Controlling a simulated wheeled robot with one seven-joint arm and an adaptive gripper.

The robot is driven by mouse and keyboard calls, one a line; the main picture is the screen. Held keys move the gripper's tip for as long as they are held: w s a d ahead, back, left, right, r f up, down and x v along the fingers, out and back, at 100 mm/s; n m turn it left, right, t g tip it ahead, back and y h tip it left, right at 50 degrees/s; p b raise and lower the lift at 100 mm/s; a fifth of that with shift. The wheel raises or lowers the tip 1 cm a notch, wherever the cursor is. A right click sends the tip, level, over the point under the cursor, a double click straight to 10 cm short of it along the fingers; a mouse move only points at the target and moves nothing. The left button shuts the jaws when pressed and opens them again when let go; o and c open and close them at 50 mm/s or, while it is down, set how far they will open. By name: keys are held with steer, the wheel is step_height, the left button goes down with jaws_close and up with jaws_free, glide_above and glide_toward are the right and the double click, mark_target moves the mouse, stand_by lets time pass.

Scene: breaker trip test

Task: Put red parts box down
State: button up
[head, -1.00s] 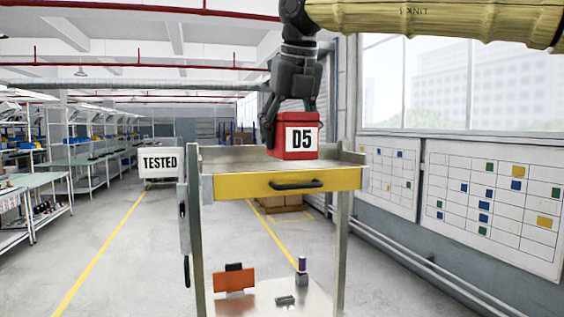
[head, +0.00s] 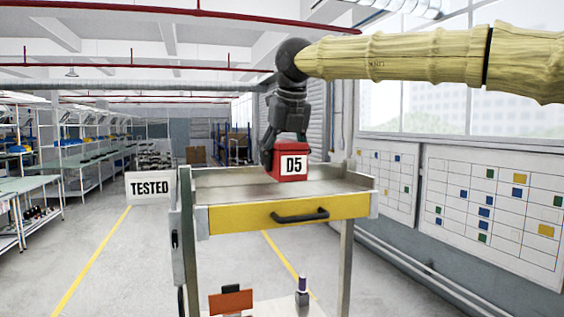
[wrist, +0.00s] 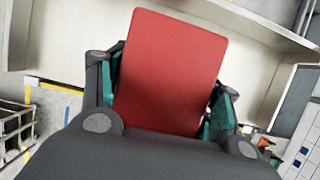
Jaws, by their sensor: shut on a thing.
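The red parts box (head: 289,163) has a white label reading D5. It is at the top of the metal cart, over the tray (head: 340,186) above the yellow drawer (head: 260,214). My gripper (head: 285,150) comes down from above and is shut on the box. In the wrist view the red box (wrist: 172,72) fills the space between the two fingers (wrist: 165,100), which have green pads. In the head view the box's base looks at or just above the tray surface; I cannot tell whether it touches.
The tray around the box looks bare, with raised side rims. A TESTED sign (head: 150,188) stands left of the cart. An orange piece (head: 230,302) and a purple-topped item (head: 302,288) sit on the lower shelf. Wall boards (head: 490,205) hang at the right.

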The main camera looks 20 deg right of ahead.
steer(key=w, duration=0.1)
steer(key=w+p, duration=0.1)
steer(key=w, duration=0.1)
steer(key=shift+w+d, duration=0.15)
steer(key=shift+d, duration=0.25)
steer(key=shift+w+d+p, duration=0.2)
steer(key=shift+w+p, duration=0.25)
steer(key=shift+p, duration=0.05)
steer(key=shift+w+f+p, duration=0.15)
steer(key=shift+f+p, duration=0.35)
steer(key=shift+f, duration=0.15)
steer(key=shift+f+p, duration=0.6)
steer(key=shift+f, duration=0.7)
steer(key=o, duration=1.3)
steer(key=shift+r, duration=0.1)
steer(key=b+v, duration=0.4)
steer(key=v, duration=0.8)
